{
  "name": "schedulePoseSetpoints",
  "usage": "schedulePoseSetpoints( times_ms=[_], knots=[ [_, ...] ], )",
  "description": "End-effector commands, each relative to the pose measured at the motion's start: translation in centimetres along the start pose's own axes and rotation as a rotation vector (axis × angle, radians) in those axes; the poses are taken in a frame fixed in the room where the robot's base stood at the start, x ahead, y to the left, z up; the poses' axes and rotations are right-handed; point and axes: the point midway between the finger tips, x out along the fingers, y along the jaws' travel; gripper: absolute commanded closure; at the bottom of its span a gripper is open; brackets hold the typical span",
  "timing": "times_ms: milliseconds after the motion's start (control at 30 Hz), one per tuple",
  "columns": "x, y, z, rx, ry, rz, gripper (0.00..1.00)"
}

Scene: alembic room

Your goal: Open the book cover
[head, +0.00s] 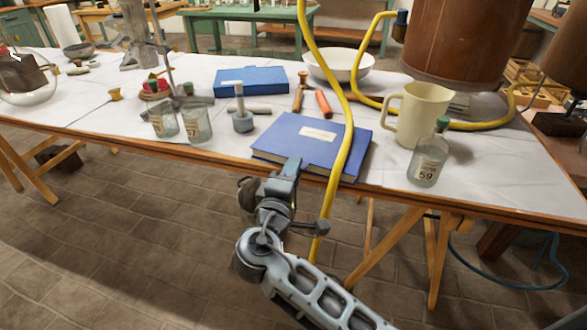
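A closed blue book (290,138) with a white label on its cover lies flat near the front edge of the table (215,160). Its pale page edges face the front. My gripper (293,165) is at the book's front edge, its tip seeming to overlap the lower part of the cover or front side. I cannot tell whether it touches the book. The fingers are seen from behind, and their gap is hidden.
A yellow hose (345,130) hangs across the book's right side. A cream mug (418,112) and a labelled bottle (429,160) stand to the right. A grey weight-like object (242,118) and small bottles (196,122) stand left. Another blue book (251,80) lies behind.

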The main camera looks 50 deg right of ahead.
Motion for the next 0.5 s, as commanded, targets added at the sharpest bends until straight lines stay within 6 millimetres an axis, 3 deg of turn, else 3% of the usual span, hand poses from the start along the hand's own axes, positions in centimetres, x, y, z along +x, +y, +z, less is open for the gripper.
schedulePoseSetpoints(
  times_ms=[400, 500],
  knots=[
    [1.09, -0.01, 0.02, 0.0, 0.001, -0.001, 0.71],
    [1.09, -0.01, 0.02, 0.0, 0.001, -0.001, 0.79]
  ],
)
